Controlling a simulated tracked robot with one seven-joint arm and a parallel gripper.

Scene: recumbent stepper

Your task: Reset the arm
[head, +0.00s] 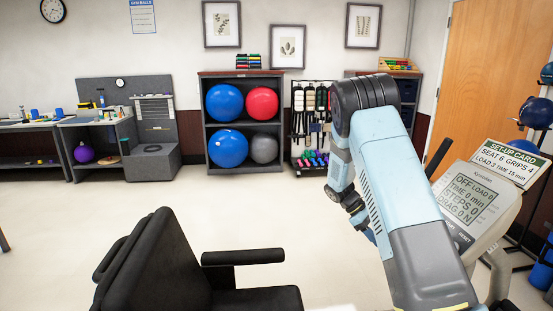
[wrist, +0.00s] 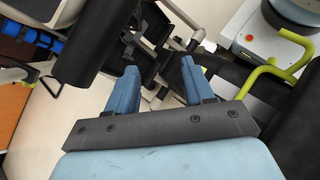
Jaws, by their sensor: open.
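My gripper (wrist: 160,80) shows in the wrist view with its two blue fingers apart and nothing between them. Parts of the stepper, dark and grey, lie beyond the fingertips. In the head view my light blue arm reaches up at the right and bends down again, and the fingertips are hidden behind it. The stepper's console (head: 468,208) stands right of my arm, its screen reading OFF, LOAD 0, TIME 0 min, STEPS 0, DRAG 0 N. A set-up card (head: 506,163) on top reads seat 6, grips 4, load 3, 15 min.
The stepper's black seat (head: 160,265) with an armrest (head: 243,257) stands at the front left. A ball rack (head: 243,120), a weight rack (head: 312,125) and desks line the back wall. A lime-green bar (wrist: 275,75) lies right in the wrist view. The middle floor is clear.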

